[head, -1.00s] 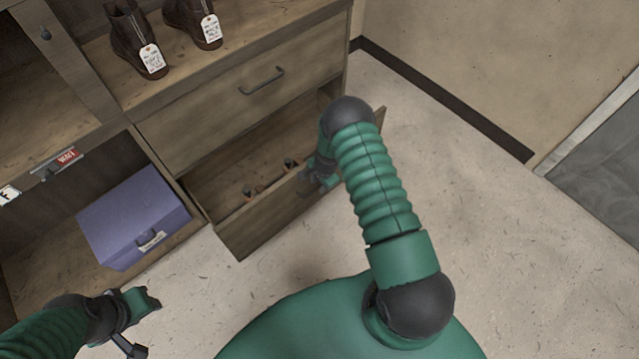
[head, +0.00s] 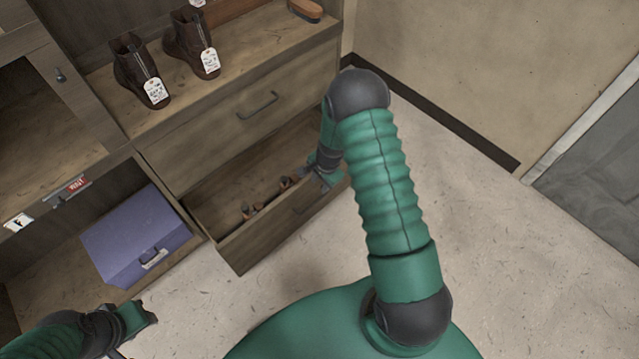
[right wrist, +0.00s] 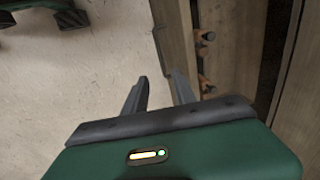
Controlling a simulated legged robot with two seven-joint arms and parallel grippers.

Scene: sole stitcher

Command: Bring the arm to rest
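My right arm reaches forward from the lower middle of the head view. Its gripper (head: 318,176) is at the front edge of the open lower drawer (head: 262,236), partly hidden by its own wrist. In the right wrist view its two fingers (right wrist: 158,92) are apart with nothing between them. They point along the drawer front, and I cannot tell whether one touches it. My left gripper (head: 148,312) is at the lower left of the head view, above the floor and in front of the shelf. Its fingers are too unclear to tell open from shut.
Several small dark-and-brown items (head: 285,183) lie in the open drawer. A shut drawer (head: 225,118) is above it. Brown tagged boots (head: 190,48) and a brush (head: 305,10) stand on top. A purple box (head: 135,235) sits on the lower left shelf. The floor (head: 500,270) at right is clear.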

